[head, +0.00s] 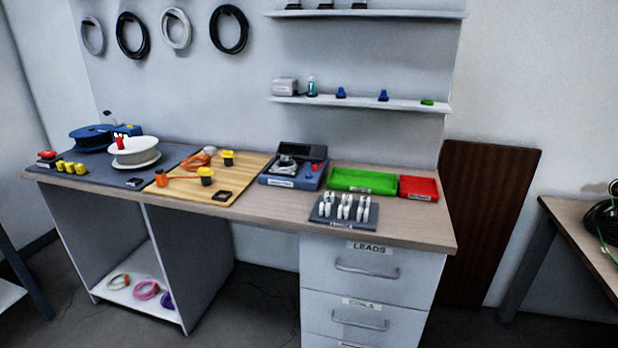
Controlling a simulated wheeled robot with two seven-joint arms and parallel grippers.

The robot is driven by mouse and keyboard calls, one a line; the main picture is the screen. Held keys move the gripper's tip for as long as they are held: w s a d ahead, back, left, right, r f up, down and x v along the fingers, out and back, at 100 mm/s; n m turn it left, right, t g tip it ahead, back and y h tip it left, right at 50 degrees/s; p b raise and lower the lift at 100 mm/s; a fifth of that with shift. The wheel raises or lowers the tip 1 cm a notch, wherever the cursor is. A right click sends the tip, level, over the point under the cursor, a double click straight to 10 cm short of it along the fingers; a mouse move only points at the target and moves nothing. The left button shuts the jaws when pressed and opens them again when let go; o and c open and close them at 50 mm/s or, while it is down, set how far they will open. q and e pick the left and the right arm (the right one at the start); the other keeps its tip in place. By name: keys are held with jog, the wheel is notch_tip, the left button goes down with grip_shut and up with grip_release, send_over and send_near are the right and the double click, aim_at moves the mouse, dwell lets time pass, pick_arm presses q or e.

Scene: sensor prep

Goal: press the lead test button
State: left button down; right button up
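A blue tester-like device (278,182) stands near the middle of the bench, against the wall side. It has a dark upright back, a white label on its front and a grey coiled item (286,165) on its top. A small red button-like part (313,168) shows at its right side; whether it is the lead test button I cannot tell. Another red-topped part (47,155) sits at the bench's far left end. The label text on the device is too small to read. Neither of my grippers is in view.
Green tray (362,191) and red tray (419,197) stand right of the device. A grey rack (345,222) of white pieces lies before them. A wooden board (240,190) and white spool (135,146) are left. A drawer unit (372,252) stands below.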

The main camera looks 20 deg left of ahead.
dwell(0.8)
